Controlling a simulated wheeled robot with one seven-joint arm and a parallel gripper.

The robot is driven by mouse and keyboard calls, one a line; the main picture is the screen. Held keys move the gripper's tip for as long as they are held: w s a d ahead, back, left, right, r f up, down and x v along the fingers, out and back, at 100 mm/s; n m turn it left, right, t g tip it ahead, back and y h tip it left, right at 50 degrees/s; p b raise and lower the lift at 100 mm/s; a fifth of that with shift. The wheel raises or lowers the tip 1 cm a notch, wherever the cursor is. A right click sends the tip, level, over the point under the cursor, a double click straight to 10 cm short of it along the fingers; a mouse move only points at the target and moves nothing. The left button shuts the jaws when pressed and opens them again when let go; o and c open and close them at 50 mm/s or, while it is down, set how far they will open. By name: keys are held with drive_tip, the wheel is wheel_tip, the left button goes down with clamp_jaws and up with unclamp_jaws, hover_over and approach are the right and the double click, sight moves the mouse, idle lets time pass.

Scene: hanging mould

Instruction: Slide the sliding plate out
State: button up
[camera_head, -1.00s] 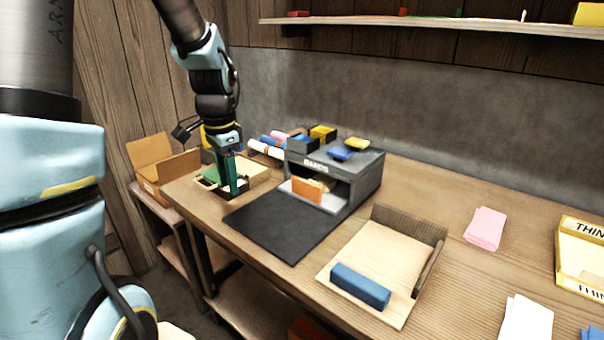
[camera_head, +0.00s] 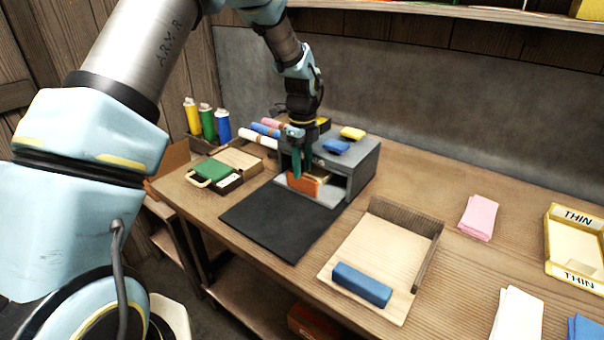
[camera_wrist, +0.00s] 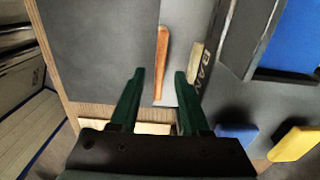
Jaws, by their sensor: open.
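A light grey plate (camera_head: 325,194), which looks like the sliding plate, juts from the front opening of the grey box (camera_head: 362,172). In the wrist view it is a pale strip (camera_wrist: 184,35). An orange-brown block (camera_head: 304,184) stands on it, seen from above as a narrow bar (camera_wrist: 162,50). My gripper (camera_head: 302,172) is open and points down at the box's front, over the plate.
A black mat (camera_head: 270,222) lies before the box. A wooden tray (camera_head: 380,255) with a blue block (camera_head: 362,285) is to the right. An open case with a green piece (camera_head: 213,169) is at left. Yellow and blue pieces (camera_head: 336,146) sit on the box.

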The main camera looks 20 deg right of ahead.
sight(302, 175)
drive_tip(key=shift+f+p, duration=0.4)
drive_tip(key=shift+f, duration=1.65)
drive_tip(key=shift+c, duration=0.2)
clamp_jaws()
